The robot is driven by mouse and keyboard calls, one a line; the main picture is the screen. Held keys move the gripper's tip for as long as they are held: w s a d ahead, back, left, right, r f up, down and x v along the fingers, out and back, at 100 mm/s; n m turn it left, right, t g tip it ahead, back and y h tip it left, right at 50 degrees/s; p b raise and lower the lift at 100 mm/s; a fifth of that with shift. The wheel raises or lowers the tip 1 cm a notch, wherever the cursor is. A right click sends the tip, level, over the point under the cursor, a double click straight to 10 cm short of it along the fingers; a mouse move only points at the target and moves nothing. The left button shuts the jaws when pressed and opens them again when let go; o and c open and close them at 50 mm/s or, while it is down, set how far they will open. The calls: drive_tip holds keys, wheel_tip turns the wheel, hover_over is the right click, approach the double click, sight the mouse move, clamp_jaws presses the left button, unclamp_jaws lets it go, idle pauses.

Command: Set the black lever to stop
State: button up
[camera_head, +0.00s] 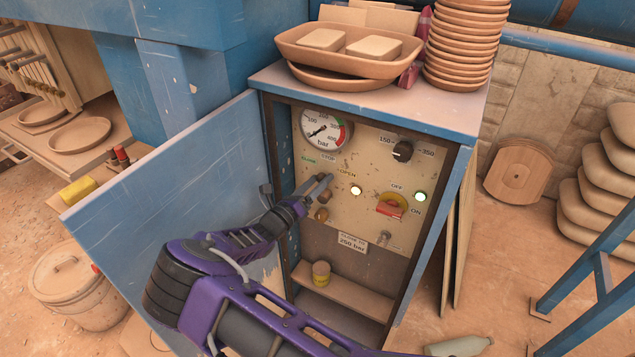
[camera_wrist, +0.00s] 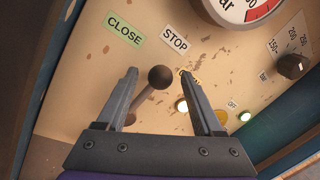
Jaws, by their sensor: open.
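The black lever (camera_wrist: 160,77) has a dark ball knob on a short shaft. In the wrist view it leans up and right from its pivot, with the knob below the STOP label (camera_wrist: 176,39). The CLOSE label (camera_wrist: 125,28) is to the left. A yellowish label is partly hidden behind the right finger; the head view shows it as OPEN (camera_head: 348,175). I cannot tell exactly which label the lever lines up with. My gripper (camera_wrist: 158,72) is open, one finger on each side of the knob, with visible gaps. In the head view my gripper (camera_head: 325,177) is at the panel's left part.
The panel has a pressure gauge (camera_head: 323,131), a black dial (camera_head: 402,151), a red switch (camera_head: 391,207) and lit lamps. The blue cabinet door (camera_head: 180,190) stands open on the left. A small yellow cup (camera_head: 321,272) sits on the shelf below. Clay trays (camera_head: 350,47) are on top.

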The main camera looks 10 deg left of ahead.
drive_tip(key=v, duration=1.2)
